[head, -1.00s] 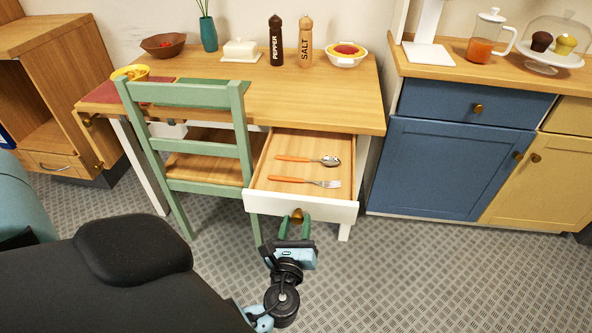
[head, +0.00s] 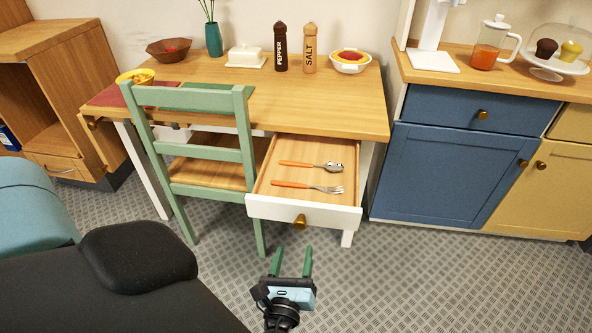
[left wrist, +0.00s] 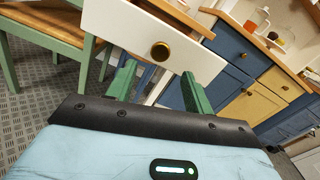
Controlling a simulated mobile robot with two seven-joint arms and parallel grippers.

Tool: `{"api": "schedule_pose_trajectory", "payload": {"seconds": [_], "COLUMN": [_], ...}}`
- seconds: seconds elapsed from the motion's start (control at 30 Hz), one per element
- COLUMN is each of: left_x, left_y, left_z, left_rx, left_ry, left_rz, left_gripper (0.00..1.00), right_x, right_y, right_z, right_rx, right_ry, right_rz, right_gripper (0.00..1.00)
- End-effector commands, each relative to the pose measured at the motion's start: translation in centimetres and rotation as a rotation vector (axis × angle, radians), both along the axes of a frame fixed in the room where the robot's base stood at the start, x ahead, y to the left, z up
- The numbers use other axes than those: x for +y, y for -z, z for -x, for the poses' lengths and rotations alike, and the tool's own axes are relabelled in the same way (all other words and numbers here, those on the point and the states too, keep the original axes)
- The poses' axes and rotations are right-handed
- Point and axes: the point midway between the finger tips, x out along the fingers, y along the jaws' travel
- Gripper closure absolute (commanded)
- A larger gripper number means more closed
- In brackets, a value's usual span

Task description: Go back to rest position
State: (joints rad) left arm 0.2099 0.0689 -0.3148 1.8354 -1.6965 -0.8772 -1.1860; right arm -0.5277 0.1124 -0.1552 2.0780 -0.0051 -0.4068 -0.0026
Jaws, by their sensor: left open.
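My left gripper (head: 291,262) is open and empty, with green fingers apart. In the head view it is below and in front of the open drawer (head: 304,213), clear of the brass knob (head: 300,222). In the left wrist view the gripper fingers (left wrist: 158,84) point toward the white drawer front (left wrist: 125,22) and its knob (left wrist: 160,51), with nothing between them. The drawer holds a spoon (head: 310,165) and a fork (head: 307,186), both with orange handles. My right gripper does not show.
A green chair (head: 203,155) stands left of the drawer at the wooden table (head: 330,95). A blue cabinet (head: 450,175) is on the right. On the table are a pepper mill (head: 281,48), a salt mill (head: 310,50) and bowls. The patterned floor (head: 400,285) at front right is clear.

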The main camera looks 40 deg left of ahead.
Motion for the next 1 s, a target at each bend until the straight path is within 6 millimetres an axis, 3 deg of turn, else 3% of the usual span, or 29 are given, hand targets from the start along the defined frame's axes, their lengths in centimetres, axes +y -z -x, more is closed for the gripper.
{"api": "schedule_pose_trajectory", "payload": {"seconds": [0.67, 0.77, 0.87, 1.0], "left_x": [-0.2, -0.1, 0.0, -0.4], "left_y": [0.1, 1.4, 4.1, 9.0], "left_z": [0.5, 1.3, 3.2, 7.7], "left_rx": [0.002, 0.018, 0.051, 0.096], "left_ry": [0.001, 0.004, 0.001, -0.046], "left_rz": [0.009, 0.081, 0.261, 0.643], "left_gripper": [0.48, 0.48, 0.48, 0.48], "right_x": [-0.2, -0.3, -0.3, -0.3], "right_y": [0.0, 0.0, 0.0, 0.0], "right_z": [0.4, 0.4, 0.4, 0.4], "right_rx": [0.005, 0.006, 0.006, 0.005], "right_ry": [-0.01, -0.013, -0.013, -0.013], "right_rz": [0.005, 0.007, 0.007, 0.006], "right_gripper": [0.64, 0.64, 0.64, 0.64]}}
